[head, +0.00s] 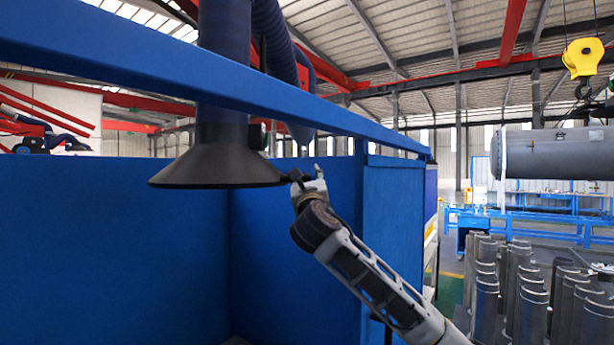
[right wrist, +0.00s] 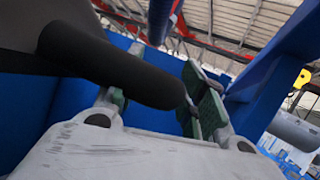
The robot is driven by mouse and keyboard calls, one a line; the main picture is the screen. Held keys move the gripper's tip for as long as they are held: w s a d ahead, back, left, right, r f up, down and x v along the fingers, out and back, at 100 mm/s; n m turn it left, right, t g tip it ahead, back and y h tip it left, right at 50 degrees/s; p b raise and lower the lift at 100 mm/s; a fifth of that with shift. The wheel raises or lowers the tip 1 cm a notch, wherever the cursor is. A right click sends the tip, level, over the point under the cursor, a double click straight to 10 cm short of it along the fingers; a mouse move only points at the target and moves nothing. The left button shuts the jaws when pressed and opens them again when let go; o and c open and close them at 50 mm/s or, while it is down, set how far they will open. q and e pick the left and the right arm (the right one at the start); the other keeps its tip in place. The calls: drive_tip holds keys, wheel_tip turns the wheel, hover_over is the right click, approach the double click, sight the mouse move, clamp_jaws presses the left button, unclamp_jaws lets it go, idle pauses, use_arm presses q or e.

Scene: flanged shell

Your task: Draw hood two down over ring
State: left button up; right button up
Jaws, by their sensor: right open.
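A dark conical hood (head: 218,165) hangs on a thick dark duct in the head view, inside a blue-walled booth. My right gripper (head: 310,183) is at the right edge of the hood's rim. In the right wrist view, a black rounded handle (right wrist: 110,65) reaches in from the upper left, from the hood's dark grey side (right wrist: 18,45). Its end lies between the two green-padded fingers of my right gripper (right wrist: 163,62). The fingers are spread apart; I cannot tell whether either touches the handle. I cannot make out the ring or which hood is number two. My left gripper is not in view.
Blue booth walls (head: 110,240) stand behind and below the hood, and a blue beam (head: 330,112) crosses in front of the duct. At the right, a grey cylindrical shell (head: 555,153) is raised beside a yellow hook (head: 583,57). Several upright metal tubes (head: 530,310) stand below.

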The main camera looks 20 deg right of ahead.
drive_tip(key=shift+w+r, duration=0.15)
drive_tip(key=shift+w, duration=0.1)
drive_tip(key=shift+d, duration=0.1)
clamp_jaws()
